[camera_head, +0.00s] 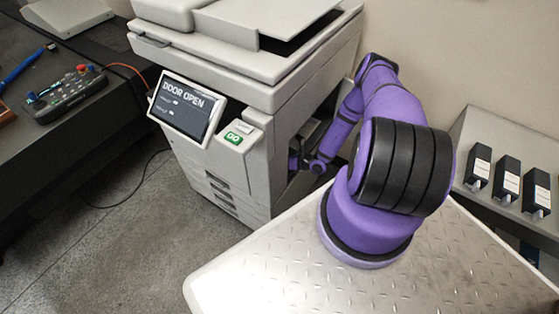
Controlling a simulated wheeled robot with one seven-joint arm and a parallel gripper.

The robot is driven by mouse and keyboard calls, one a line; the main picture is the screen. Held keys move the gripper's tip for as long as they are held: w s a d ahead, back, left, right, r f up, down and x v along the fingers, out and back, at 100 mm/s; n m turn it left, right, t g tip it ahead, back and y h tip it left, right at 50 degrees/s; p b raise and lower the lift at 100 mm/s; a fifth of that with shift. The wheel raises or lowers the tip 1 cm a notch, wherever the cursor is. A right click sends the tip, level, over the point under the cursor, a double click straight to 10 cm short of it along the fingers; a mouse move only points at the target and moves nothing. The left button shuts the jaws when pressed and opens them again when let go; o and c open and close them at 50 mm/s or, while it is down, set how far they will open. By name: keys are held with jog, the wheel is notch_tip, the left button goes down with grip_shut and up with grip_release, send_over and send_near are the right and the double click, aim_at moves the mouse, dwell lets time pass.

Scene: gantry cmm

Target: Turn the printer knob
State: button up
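The printer (240,75) is a large light-grey machine at the upper middle of the head view. Its tilted screen (187,105) reads "DOOR OPEN", and a green "GO" button (233,138) sits beside it. Its right side has a dark opening, and my purple arm reaches into it. The end of my arm shows small and partly hidden at the opening, so the fingers cannot be made out. The knob cannot be made out; it may be hidden inside the opening or behind my arm.
A dark table (85,130) at left holds a control pendant (66,95) and a blue-handled tool (22,68). A grey shelf (470,130) at right holds several black cartridges (507,180). The speckled floor (130,235) in front of the printer is clear apart from a thin cable.

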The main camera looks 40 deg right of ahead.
dwell(0.4)
jog(key=o, duration=0.9)
jog(key=v, duration=1.1)
jog(key=shift+f, duration=0.15)
